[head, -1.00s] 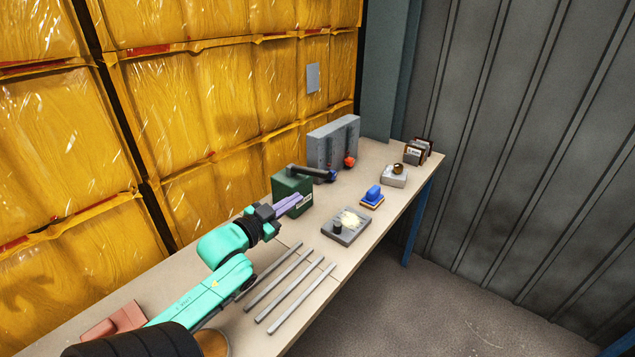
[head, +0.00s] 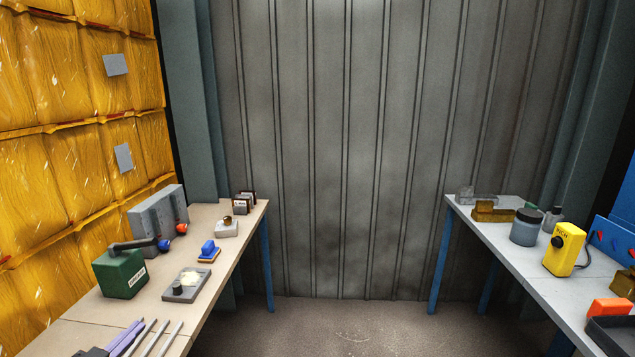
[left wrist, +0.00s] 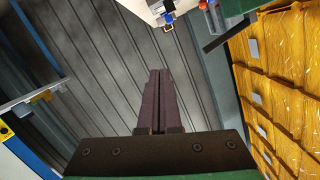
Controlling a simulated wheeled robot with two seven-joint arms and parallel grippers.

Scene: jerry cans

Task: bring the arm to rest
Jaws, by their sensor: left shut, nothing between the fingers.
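My left gripper (head: 126,336) shows at the bottom left of the head view, with its purple fingers together. In the left wrist view its fingers (left wrist: 158,102) lie side by side with nothing between them. The gripper is near the front end of the visible left bench (head: 75,336), on the near side of the green can (head: 120,272) and apart from it. Most of my left arm is out of the head view. My right gripper is not in view.
Grey rods (head: 158,339) lie beside the gripper on the bench. A grey tray (head: 186,284), blue brush (head: 208,251) and grey block (head: 158,212) stand farther back. Another bench (head: 492,233) at right holds a yellow device (head: 563,249). Floor (head: 345,325) between is clear.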

